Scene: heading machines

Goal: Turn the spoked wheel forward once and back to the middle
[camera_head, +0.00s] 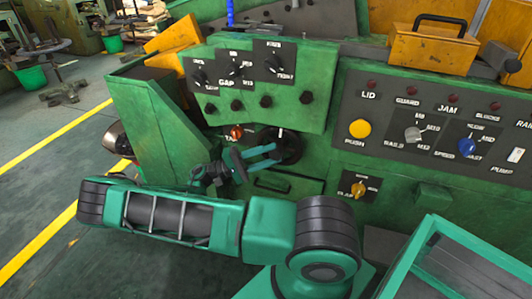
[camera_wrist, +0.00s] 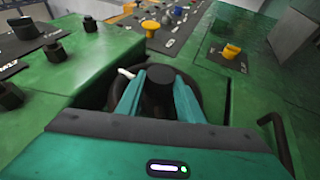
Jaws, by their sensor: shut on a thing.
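The spoked wheel (camera_head: 291,146) is a dark wheel set in a recess of the green machine front, below the panel of knobs. A white mark stands at its top in the head view. In the wrist view the dark wheel rim (camera_wrist: 199,88) shows behind the fingers, with a black round hub (camera_wrist: 160,75) between them. My gripper (camera_head: 274,154) reaches the wheel from the left, its teal fingers around the hub. In the wrist view my gripper (camera_wrist: 158,92) is shut on the wheel's hub. Most of the spokes are hidden by the fingers.
An orange-red knob (camera_head: 237,132) sits just left of the wheel. A drawer-like panel with a handle (camera_head: 272,184) is below it. A yellow clamp knob (camera_head: 359,189) and a panel with a yellow push button (camera_head: 359,128) lie to the right. Open floor (camera_head: 50,180) is at left.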

